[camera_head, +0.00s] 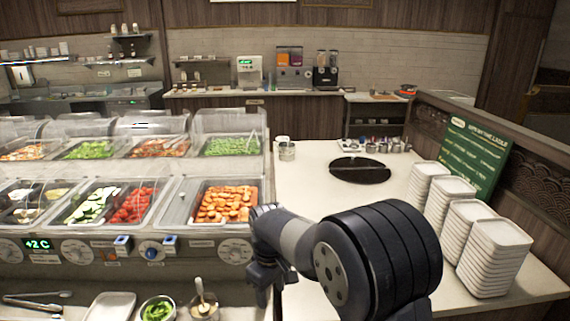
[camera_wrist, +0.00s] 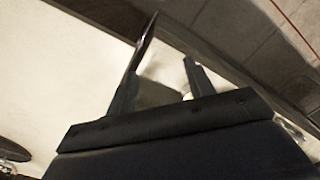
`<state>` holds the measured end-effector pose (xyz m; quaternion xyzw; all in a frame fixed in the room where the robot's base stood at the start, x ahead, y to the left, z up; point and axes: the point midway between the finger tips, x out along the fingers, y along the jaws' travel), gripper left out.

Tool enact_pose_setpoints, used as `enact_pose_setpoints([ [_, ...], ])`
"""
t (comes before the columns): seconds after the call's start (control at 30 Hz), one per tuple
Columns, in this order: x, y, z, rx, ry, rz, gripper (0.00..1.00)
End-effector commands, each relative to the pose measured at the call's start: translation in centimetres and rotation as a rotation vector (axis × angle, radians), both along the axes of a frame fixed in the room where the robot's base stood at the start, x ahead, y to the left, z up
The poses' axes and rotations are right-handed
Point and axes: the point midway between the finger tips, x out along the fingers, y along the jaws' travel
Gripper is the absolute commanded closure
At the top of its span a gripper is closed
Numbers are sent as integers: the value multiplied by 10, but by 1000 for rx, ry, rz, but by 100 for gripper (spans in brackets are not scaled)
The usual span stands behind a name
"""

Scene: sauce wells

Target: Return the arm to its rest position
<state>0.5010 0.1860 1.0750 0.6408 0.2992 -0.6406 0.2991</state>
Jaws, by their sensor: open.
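My arm (camera_head: 380,255) reaches in from the lower right of the head view and is bent, with dark ringed joints. My gripper (camera_head: 262,285) hangs at its end, in front of the food bar and at the left end of the white counter. In the wrist view my gripper (camera_wrist: 165,75) shows two dark fingers standing apart, with nothing held between them. Part of the gripper is hidden by the wrist in the head view.
The food bar with several trays (camera_head: 226,203) lies to the left. The white counter (camera_head: 310,185) carries a round black plate (camera_head: 360,170), stacks of white plates (camera_head: 490,250) and a green sign (camera_head: 473,155). Tongs (camera_head: 38,297) and sauce bowls (camera_head: 157,308) sit on the front ledge.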

Motion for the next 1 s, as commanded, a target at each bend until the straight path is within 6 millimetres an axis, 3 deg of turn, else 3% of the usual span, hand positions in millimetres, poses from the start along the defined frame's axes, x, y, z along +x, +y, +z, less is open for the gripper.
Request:
enact_pose_setpoints([
  [0.2, -2, 3, 7, 0, 0, 17, 50],
  [0.57, -1, 1, 2, -1, 2, 7, 50],
  [0.77, 4, -10, -23, -1, 3, -48, 50],
  [1.0, 9, -32, -66, -2, 4, -150, 50],
])
